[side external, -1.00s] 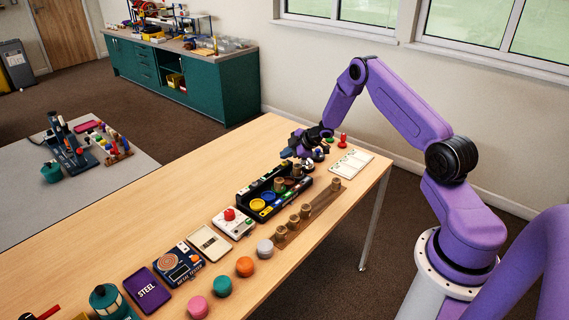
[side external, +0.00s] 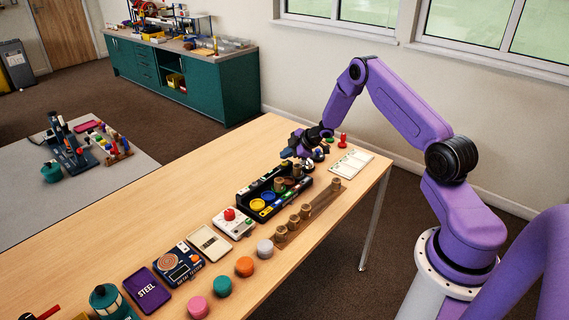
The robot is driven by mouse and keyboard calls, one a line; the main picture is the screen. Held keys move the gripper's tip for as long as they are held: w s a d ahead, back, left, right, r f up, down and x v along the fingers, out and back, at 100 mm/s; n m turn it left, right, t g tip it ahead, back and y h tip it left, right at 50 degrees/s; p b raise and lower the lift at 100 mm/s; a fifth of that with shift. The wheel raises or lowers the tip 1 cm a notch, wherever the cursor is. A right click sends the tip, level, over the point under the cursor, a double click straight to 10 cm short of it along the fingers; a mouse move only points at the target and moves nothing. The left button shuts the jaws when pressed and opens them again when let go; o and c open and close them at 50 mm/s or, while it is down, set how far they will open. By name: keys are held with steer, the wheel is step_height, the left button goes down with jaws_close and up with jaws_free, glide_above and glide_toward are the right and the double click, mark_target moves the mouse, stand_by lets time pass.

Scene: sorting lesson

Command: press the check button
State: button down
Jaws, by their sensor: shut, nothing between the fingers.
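My gripper (side external: 287,154) is shut and empty. It hangs low over the far end of the wooden table, just behind the black sorting tray (side external: 243,198). Small dome-topped items (side external: 318,154) stand close to its right; I cannot tell whether it touches one. A red button (side external: 229,214) sits on a white box left of the tray, well away from my gripper. A red knobbed item (side external: 343,139) stands at the table's far end. No label shows clearly enough to tell which of these is the check button.
The tray holds yellow, blue and brown pieces. Several brown pegs (side external: 293,221) line the front of the tray. A metal detector (side external: 181,262), coloured knobs (side external: 244,266) and a purple STEEL plate (side external: 147,289) lie nearer.

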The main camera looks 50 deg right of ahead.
mark_target(287, 163)
steer(key=shift+f, duration=0.2)
steer(key=shift+f, duration=0.25)
steer(key=shift+f, duration=0.45)
stand_by(0.9)
steer(key=shift+r, duration=0.9)
steer(key=shift+r, duration=2.5)
